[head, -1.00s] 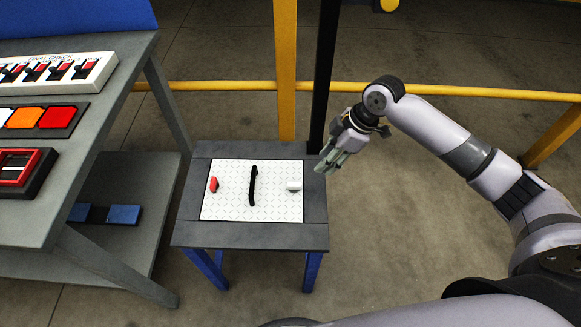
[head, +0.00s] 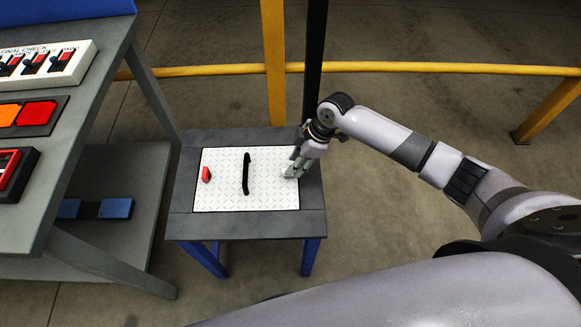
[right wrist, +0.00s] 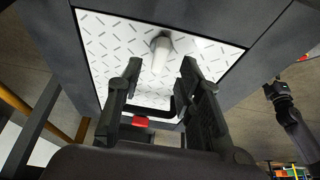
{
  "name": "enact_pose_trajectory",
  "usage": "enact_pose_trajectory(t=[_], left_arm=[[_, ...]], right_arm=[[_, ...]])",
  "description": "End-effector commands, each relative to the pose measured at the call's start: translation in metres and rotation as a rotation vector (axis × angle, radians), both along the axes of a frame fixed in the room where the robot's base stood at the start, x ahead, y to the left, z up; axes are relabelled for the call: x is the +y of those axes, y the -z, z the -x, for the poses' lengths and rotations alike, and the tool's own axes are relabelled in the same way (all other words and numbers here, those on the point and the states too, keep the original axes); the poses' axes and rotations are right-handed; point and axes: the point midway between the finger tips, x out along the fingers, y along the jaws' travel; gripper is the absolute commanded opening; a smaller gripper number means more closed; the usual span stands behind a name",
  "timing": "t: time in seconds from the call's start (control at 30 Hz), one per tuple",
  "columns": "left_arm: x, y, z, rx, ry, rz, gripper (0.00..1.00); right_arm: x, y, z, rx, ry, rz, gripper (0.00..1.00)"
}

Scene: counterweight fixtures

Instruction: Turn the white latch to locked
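The white latch (right wrist: 161,48) is on the white patterned panel (right wrist: 100,45), toward the panel's right end in the head view, where my right gripper (head: 291,172) mostly hides it. In the right wrist view my right gripper (right wrist: 160,78) is open. Its two fingers are apart, and the latch shows between and just beyond the tips; I cannot tell if they touch it. The latch lies lengthwise between the finger directions. My left gripper (right wrist: 280,92) seems to be the small dark one at the right of the right wrist view; its fingers are too small to judge.
A black bar handle (head: 246,172) and a red latch (head: 206,174) share the panel on the small grey table (head: 240,227). A grey workbench (head: 88,130) with switches stands at left. A yellow post (head: 273,60) and black post (head: 316,60) rise behind the table.

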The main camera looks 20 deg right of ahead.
Motion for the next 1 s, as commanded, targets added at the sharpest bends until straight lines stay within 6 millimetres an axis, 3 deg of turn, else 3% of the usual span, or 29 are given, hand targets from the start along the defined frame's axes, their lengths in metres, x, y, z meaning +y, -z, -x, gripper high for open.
enact_pose_trajectory(t=[0.2, 0.6, 1.0], left_arm=[[-0.001, 0.002, -0.007, -0.012, 0.000, 0.002, 0.57], [0.000, 0.003, 0.006, 0.009, 0.001, -0.001, 0.57], [0.000, 0.003, 0.006, 0.008, 0.001, -0.001, 0.57]], right_arm=[[0.011, 0.027, -0.003, 0.001, 0.001, 0.000, 0.33], [0.013, 0.034, -0.004, 0.000, 0.000, 0.000, 0.33], [0.013, 0.033, -0.004, 0.000, 0.000, 0.000, 0.07]])
